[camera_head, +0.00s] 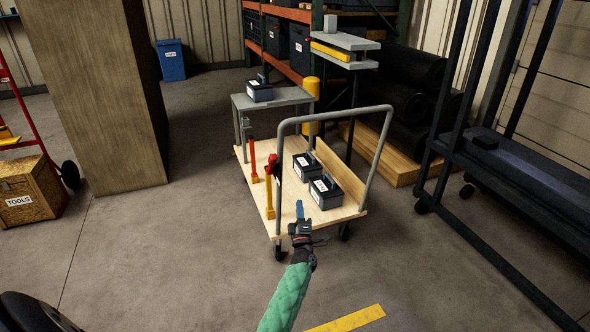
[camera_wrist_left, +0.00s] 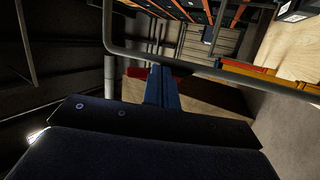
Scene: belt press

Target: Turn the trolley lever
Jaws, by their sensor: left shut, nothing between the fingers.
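The trolley (camera_head: 237,150) has a pale wooden deck and a grey tube handle (camera_head: 335,109). On its left side stand a red lever-like piece (camera_head: 252,160) and a yellow upright with a red top (camera_head: 270,190); I cannot tell which is the lever. My left gripper (camera_head: 299,208), with blue fingers, is shut and empty near the trolley's front end, to the right of the yellow upright. In the left wrist view its shut fingers (camera_wrist_left: 162,88) point toward the grey handle tube (camera_wrist_left: 190,68); contact cannot be told. My right gripper is out of view.
Dark labelled boxes (camera_head: 325,191) sit on the deck. A grey table (camera_head: 285,97) with another box stands behind. A black rack (camera_head: 500,170) is at right, a wooden pillar (camera_head: 105,90) at left.

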